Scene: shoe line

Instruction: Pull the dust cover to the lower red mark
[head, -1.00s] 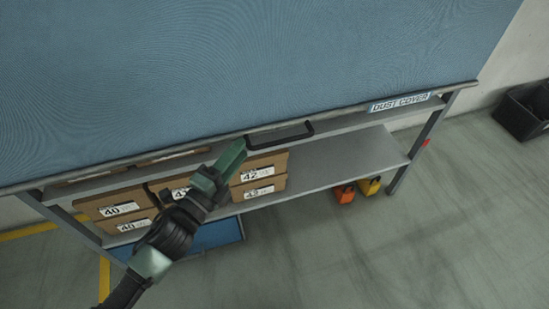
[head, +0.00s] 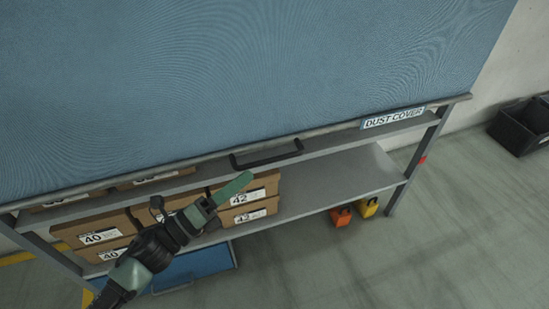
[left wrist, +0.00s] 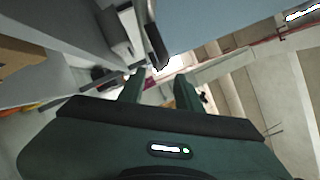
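The blue dust cover (head: 230,70) hangs across the front of the shoe rack, down to a grey bottom bar. A black handle (head: 267,160) sits on this bar near its middle. A red mark (head: 422,160) shows on the rack's right leg, below the bar. My left gripper (head: 236,187) is just below and left of the handle, apparently not holding it. In the left wrist view its two fingers (left wrist: 160,88) stand apart with nothing clear between them. A dark piece, probably the handle (left wrist: 157,47), shows beyond the fingertips. My right gripper is not in view.
Shoe boxes (head: 248,201) stand on the shelf behind my left gripper. A blue bin (head: 200,265) lies below. Orange and yellow items (head: 341,216) stand on the floor under the shelf, and a black crate (head: 520,125) at the right. The floor in front is clear.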

